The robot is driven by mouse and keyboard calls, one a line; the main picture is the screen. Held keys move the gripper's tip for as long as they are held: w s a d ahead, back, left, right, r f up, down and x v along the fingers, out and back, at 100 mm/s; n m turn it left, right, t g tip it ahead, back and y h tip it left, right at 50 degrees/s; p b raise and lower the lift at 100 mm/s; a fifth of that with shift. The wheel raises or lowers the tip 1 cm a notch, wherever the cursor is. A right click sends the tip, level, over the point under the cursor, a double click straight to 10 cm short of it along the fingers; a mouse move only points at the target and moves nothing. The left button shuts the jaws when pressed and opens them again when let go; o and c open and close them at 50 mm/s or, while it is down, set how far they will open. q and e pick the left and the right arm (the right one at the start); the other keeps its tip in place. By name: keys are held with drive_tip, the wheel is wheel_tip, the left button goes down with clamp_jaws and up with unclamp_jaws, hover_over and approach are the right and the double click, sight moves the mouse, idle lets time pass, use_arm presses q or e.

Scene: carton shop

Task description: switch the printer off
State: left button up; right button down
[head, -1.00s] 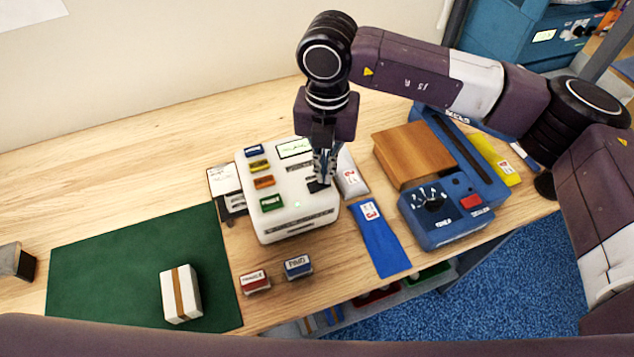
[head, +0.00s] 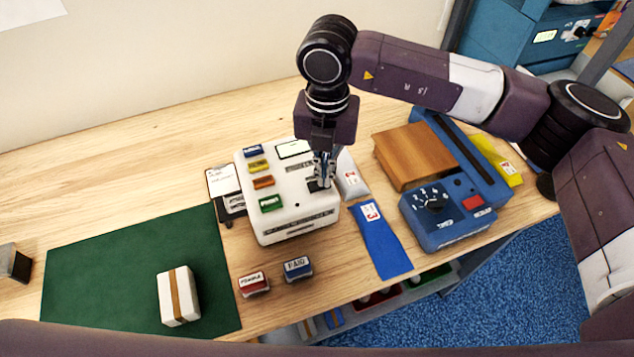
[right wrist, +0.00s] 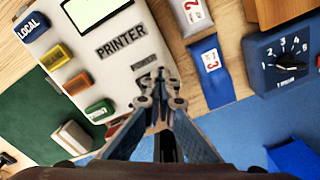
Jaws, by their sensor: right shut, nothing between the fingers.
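The printer (head: 285,222) is a white box on the wooden table, with blue, yellow, orange and green keys on its left side. It also shows in the right wrist view (right wrist: 110,70), with a PRINTER label. Its small screen (head: 295,149) looks blank and pale, and the small lamp on its top looks unlit. My right gripper (head: 322,184) is shut and empty, pointing down at the dark switch area on the printer's right side. The fingers (right wrist: 159,76) partly cover the switch and its label, so touch and switch position cannot be told. My left gripper is not in view.
A blue sealer with a dial (head: 440,222) and a wooden block (head: 412,155) stand to the right. Grey (head: 352,178) and blue (head: 382,245) packets lie beside the printer. Two stamps (head: 253,284) stand in front. A green mat (head: 110,270) holds a small carton (head: 179,296).

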drive_tip(key=shift+r+p, duration=0.3)
drive_tip(key=shift+r, duration=0.35)
drive_tip(key=shift+r+p, duration=0.9)
drive_tip(key=shift+r, duration=1.85)
